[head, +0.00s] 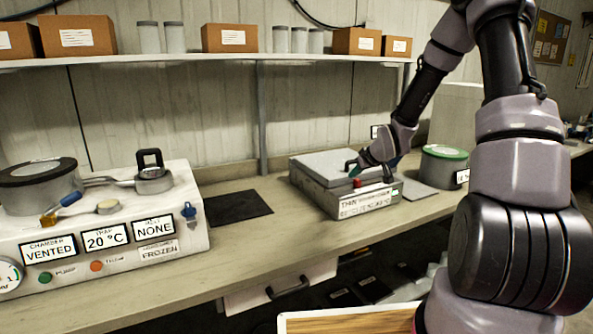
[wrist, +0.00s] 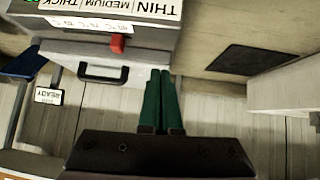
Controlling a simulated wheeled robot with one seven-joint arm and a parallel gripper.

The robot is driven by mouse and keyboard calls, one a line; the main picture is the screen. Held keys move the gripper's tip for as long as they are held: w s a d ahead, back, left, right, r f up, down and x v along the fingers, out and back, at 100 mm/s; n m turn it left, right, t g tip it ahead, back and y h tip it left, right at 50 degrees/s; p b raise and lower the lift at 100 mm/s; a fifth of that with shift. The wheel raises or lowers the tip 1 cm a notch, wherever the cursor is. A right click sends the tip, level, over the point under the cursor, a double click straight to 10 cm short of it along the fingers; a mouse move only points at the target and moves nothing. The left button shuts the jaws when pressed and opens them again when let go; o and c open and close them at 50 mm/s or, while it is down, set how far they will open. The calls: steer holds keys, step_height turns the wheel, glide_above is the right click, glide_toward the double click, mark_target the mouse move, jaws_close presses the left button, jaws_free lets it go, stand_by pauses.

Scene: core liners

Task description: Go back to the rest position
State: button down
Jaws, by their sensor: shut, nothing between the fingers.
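My gripper (head: 352,167) is at the end of my arm, which reaches in from the right over the bench. The unit's label and red button (wrist: 117,43) show just beyond and left of the fingers. I cannot tell whether the fingers touch the unit.
A freeze-dryer-like machine (head: 100,235) reading vented, 20 °C and frozen stands at the left. A dark mat (head: 238,207) lies on the bench (head: 270,240). A green-lidded tin (head: 443,168) stands right of the unit. A shelf (head: 220,58) with boxes and jars runs above.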

steer(key=s+d+r+m+g+h, duration=0.1)
steer(key=s+r+m+h, duration=0.1)
steer(key=s+r, duration=0.6)
steer(key=s+d+r+m+h, duration=0.1)
steer(key=s+r+m, duration=0.1)
steer(key=s+r, duration=0.6)
steer(key=s+a+r+m+y, duration=0.1)
steer(key=s+a+r+m, duration=0.1)
steer(key=s+r, duration=0.3)
steer(key=s+a+r+m+g+y, duration=0.1)
steer(key=s+r, duration=0.5)
steer(key=s, duration=0.8)
steer(key=shift+s+a+r+m, duration=0.25)
steer(key=shift+a+m, duration=0.2)
steer(key=shift+m, duration=0.35)
